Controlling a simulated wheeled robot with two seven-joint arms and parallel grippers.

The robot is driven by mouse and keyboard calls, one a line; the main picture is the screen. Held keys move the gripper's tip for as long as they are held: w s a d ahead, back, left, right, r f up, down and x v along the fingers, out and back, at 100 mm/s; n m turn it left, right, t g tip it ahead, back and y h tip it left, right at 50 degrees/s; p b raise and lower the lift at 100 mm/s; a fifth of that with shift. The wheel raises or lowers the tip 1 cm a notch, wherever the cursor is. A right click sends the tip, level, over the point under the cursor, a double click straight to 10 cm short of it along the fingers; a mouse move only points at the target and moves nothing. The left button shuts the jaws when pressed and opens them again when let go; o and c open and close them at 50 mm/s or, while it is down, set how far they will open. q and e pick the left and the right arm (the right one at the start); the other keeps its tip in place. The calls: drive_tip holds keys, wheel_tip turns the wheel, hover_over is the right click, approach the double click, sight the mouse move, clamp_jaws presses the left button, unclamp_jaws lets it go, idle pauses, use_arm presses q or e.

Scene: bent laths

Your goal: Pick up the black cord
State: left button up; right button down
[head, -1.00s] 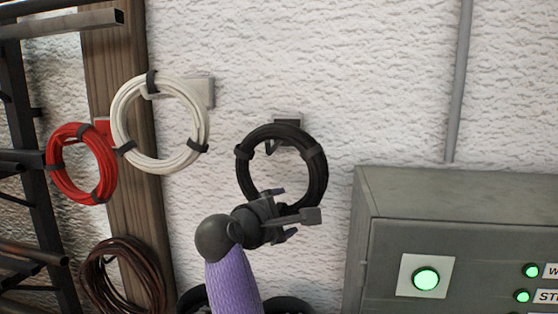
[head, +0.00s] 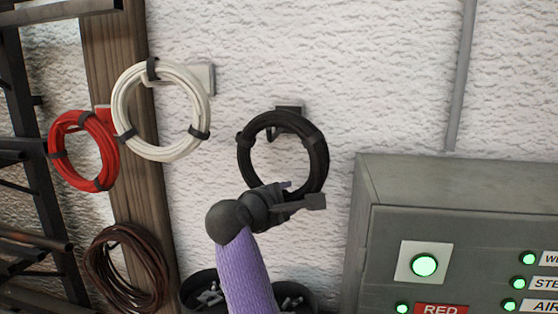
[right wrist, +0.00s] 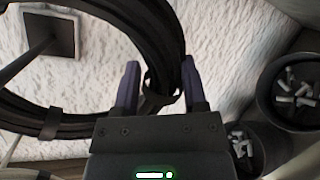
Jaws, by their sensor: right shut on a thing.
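The black cord (head: 318,160) is a coil bound with dark ties. It hangs on a dark hook plate (head: 292,109) on the white wall. My right gripper (head: 298,195) is at the bottom of the coil, shut on it. In the right wrist view the black cord (right wrist: 166,48) runs between the two purple-grey fingers of the gripper (right wrist: 159,80), close to a tie. The hook plate (right wrist: 48,32) shows through the ring. The coil still sits against the hook. My left gripper is in neither view.
A white coil (head: 118,115) and a red coil (head: 56,150) hang to the left. A brown coil (head: 95,265) hangs below them. A grey control box (head: 380,250) stands close at the right. Round bins (right wrist: 262,90) with pale pieces are below.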

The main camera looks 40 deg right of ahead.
drive_tip(key=shift+s+a+r, duration=0.1)
drive_tip(key=r+b, duration=0.1)
drive_tip(key=r, duration=0.2)
drive_tip(key=r+b, duration=0.1)
drive_tip(key=r, duration=0.3)
drive_tip(key=shift+s+a, duration=0.15)
drive_tip(key=shift+s, duration=0.05)
drive_tip(key=s+a+b, duration=0.3)
drive_tip(key=s+a, duration=0.2)
drive_tip(key=s, duration=0.3)
drive_tip(key=s+a+b, duration=0.3)
drive_tip(key=s+a, duration=0.2)
drive_tip(key=s, duration=0.3)
drive_tip(key=shift+s, duration=0.25)
